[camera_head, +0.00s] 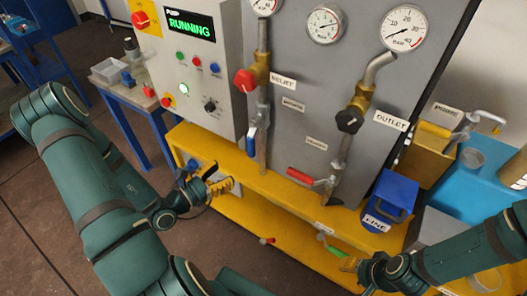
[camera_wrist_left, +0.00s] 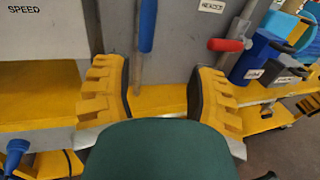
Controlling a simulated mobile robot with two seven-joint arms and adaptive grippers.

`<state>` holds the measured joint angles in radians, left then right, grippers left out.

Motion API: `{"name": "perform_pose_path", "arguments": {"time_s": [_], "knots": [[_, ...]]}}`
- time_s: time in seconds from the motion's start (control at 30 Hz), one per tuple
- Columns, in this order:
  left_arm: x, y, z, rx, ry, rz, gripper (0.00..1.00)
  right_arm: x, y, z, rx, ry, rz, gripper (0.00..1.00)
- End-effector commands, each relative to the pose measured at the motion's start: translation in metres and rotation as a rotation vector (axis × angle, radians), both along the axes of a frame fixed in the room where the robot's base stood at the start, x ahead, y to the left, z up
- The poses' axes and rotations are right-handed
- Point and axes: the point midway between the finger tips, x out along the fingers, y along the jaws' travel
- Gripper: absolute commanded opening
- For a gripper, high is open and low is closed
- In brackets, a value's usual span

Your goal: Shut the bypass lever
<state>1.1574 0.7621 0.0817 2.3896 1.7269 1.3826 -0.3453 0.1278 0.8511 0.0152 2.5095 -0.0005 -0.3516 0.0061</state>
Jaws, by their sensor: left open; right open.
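Several valve levers are in the head view, and the small labels are too blurred to tell which is the bypass. A blue lever (camera_head: 251,143) hangs down along a pipe on the grey panel; it also shows in the left wrist view (camera_wrist_left: 147,28). A red lever (camera_head: 300,176) lies sideways at a lower pipe and shows in the left wrist view (camera_wrist_left: 226,45). A green lever (camera_head: 333,251) is low at the front. My left gripper (camera_head: 212,181) is open and empty, below and left of the blue lever. My right gripper (camera_head: 352,264) is open near the green lever.
Gauges, a red knob (camera_head: 244,80) and a black knob (camera_head: 348,120) are on the panel. A control box (camera_head: 188,75) reads RUNNING.

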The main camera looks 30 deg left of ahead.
Motion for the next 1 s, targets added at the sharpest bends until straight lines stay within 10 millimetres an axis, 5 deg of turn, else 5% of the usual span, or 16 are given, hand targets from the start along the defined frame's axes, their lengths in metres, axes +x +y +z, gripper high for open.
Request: {"name": "perform_pose_path", "arguments": {"time_s": [0.27,0.8,1.0], "knots": [[0.009,0.015,0.002,-0.002,-0.021,0.072,0.57,-0.001,0.001,-0.002,0.001,0.001,0.003,0.47],[0.104,-0.013,0.002,-0.002,-0.021,0.068,0.57,-0.003,0.001,-0.01,0.002,0.006,0.006,0.47],[0.125,-0.019,0.002,-0.003,-0.02,0.069,0.57,-0.002,0.001,-0.013,0.001,0.004,0.005,0.47]]}}
